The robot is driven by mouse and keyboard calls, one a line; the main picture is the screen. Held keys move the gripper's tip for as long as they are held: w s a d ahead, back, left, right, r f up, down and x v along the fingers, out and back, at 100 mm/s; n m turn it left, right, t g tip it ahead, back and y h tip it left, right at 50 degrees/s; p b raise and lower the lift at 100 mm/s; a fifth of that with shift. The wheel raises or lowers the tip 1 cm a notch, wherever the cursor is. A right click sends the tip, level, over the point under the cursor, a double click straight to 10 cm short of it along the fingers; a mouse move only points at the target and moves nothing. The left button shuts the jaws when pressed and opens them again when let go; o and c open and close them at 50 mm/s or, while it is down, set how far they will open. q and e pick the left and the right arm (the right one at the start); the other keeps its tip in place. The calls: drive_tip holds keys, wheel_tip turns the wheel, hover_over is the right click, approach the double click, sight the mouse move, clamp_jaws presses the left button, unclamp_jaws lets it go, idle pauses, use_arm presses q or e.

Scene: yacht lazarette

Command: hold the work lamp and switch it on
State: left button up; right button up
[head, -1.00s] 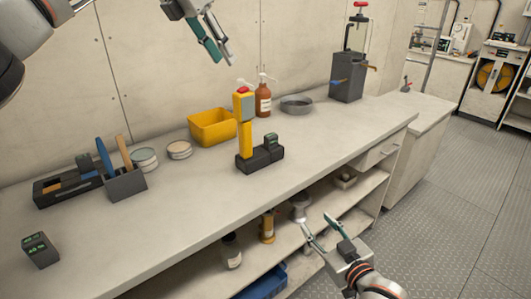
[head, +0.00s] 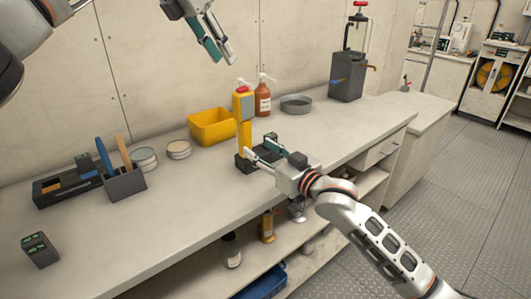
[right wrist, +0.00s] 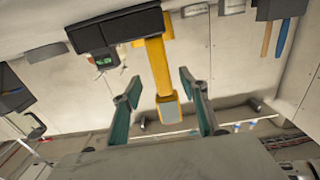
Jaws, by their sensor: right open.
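The yellow work lamp (head: 244,135) stands upright on a dark base (head: 243,162) on the bench, with a grey head and a red top. In the right wrist view the lamp (right wrist: 158,65) appears upside down, its grey head (right wrist: 168,110) between the two fingers in the picture. My right gripper (head: 260,148) is open at the bench-front side of the lamp, hiding part of the base. Its fingers (right wrist: 160,105) show clear space on both sides of the lamp. My left gripper (head: 218,52) is raised near the wall, open and empty, away from the lamp.
A yellow bin (head: 211,127), pump bottles (head: 263,98) and a grey bowl (head: 296,104) stand behind the lamp. A tool holder (head: 126,185) and a dark battery-like block (head: 40,250) are left. The front middle of the bench (head: 180,215) is clear.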

sight(248, 141)
drive_tip(key=x, duration=0.6)
drive_tip(key=shift+w+a, duration=0.15)
drive_tip(key=shift+a, duration=0.05)
clamp_jaws()
